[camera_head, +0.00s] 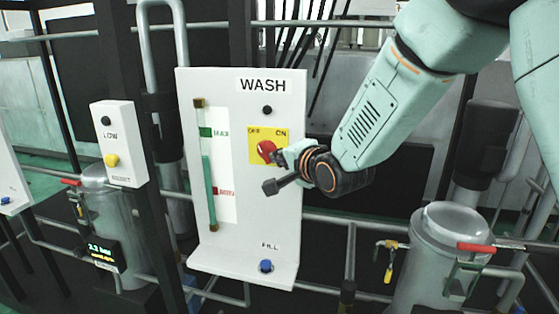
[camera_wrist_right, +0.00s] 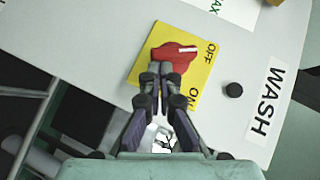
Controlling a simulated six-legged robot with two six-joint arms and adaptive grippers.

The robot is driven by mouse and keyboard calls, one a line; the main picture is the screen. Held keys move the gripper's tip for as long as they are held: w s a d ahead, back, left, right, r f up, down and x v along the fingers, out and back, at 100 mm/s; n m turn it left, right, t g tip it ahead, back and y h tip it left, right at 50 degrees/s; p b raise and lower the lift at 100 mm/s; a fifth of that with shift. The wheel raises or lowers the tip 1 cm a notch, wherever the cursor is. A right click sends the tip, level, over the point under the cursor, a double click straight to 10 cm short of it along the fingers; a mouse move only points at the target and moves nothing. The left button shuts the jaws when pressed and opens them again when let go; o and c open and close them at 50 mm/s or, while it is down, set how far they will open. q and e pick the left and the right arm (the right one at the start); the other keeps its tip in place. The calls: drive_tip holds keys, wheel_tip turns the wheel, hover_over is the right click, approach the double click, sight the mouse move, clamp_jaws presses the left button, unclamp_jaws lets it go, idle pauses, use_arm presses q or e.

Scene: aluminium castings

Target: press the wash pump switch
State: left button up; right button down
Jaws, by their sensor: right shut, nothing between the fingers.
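The wash pump switch is a red rotary knob (camera_head: 266,150) on a yellow plate (camera_head: 255,133) marked OFF and ON, on the white panel labelled WASH (camera_head: 265,86). In the right wrist view the red knob (camera_wrist_right: 174,55) has a white mark on its handle, which lies toward the OFF side. My right gripper (camera_head: 280,168) is shut and empty, close in front of the knob. In the right wrist view its fingertips (camera_wrist_right: 160,72) overlap the knob's lower edge; I cannot tell whether they touch it. My left gripper is not in view.
The panel also has a black button (camera_head: 267,110), a sight gauge (camera_head: 207,165) and a blue FILL button (camera_head: 266,266). A smaller white box (camera_head: 119,144) with a yellow button stands left. Pipes and a metal canister (camera_head: 440,250) with a red-handled valve are at the right.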

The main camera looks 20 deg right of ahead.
sight(271, 163)
drive_tip(key=shift+s+d+f, duration=0.1)
drive_tip(key=shift+f, duration=0.05)
drive_tip(key=f+m+t+b, duration=0.1)
drive_tip(key=m+t+b, duration=0.1)
drive_tip(key=b, duration=0.2)
drive_tip(key=f+m+t+b, duration=0.1)
drive_tip(key=m+t+b, duration=0.1)
drive_tip(key=b, duration=0.2)
drive_tip(key=a+f+m+t+b, duration=0.1)
drive_tip(key=m+t+b, duration=0.1)
drive_tip(key=b, duration=0.2)
drive_tip(key=shift+w+y, duration=0.35)
drive_tip(key=shift+y, duration=0.05)
drive_tip(key=shift+w+r, duration=0.1)
drive_tip(key=shift+r, duration=0.1)
